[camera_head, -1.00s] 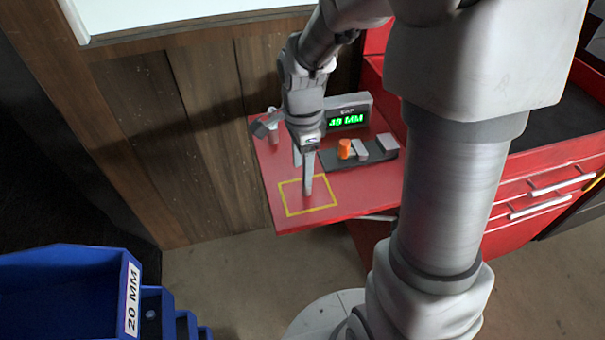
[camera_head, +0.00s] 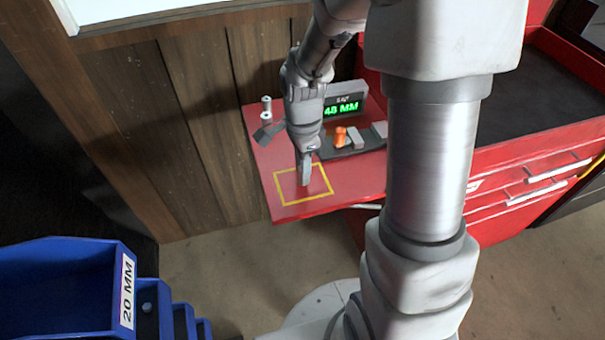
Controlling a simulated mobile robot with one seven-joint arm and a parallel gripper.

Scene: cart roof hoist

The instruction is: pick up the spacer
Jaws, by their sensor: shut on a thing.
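My gripper (camera_head: 305,182) points straight down inside the yellow square outline (camera_head: 287,203) on the red shelf. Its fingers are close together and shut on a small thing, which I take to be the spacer. The spacer itself is hidden by the fingers, and I cannot tell whether it touches the shelf.
A dark holder with an orange piece (camera_head: 340,137) and grey blocks (camera_head: 355,139) lies right of my gripper. A pale cylinder (camera_head: 266,105) stands at the back left. Blue bins (camera_head: 120,255) are at lower left.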

